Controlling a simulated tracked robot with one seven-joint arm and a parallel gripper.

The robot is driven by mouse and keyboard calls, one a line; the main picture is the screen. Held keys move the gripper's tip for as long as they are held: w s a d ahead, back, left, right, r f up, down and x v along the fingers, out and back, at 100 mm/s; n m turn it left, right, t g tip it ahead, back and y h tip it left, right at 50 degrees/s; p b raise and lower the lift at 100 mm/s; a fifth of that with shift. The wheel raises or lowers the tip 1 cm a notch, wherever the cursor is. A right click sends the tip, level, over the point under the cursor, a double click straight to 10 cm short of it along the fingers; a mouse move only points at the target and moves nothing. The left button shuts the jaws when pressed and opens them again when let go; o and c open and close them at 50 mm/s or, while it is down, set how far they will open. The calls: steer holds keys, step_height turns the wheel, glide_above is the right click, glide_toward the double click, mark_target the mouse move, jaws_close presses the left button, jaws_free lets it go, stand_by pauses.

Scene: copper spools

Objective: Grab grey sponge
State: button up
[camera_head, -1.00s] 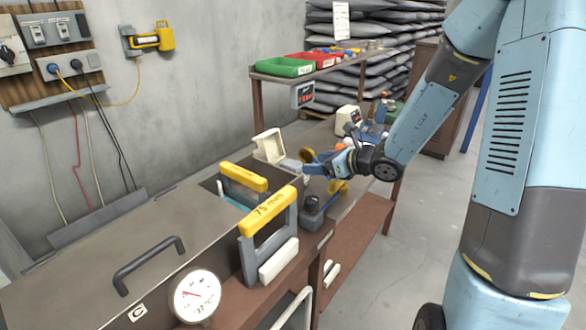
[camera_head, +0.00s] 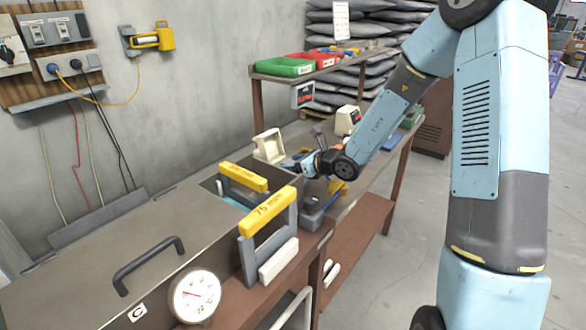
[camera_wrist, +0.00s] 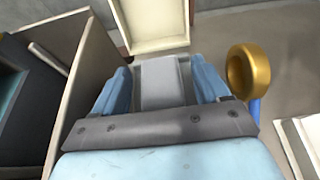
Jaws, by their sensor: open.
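My gripper (camera_wrist: 163,72) is open in the wrist view, with a blue finger on each side. A light grey block, which looks like the grey sponge (camera_wrist: 162,84), lies between the fingers. I cannot tell whether either finger touches it. A cream open box (camera_wrist: 152,22) is just beyond the block. In the head view my gripper (camera_head: 301,164) is low over the workbench, close to the cream box (camera_head: 269,146). The sponge cannot be made out clearly there.
A gold ring on a blue handle (camera_wrist: 248,72) stands right of the fingers. A metal panel (camera_wrist: 83,92) rises close on the left. Yellow-topped holders (camera_head: 268,212) and a round gauge (camera_head: 195,296) stand in front. Green and red trays (camera_head: 284,67) sit on the shelf behind.

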steer(key=shift+w+a+f, duration=0.1)
steer(key=shift+c, duration=0.2)
steer(key=c, duration=1)
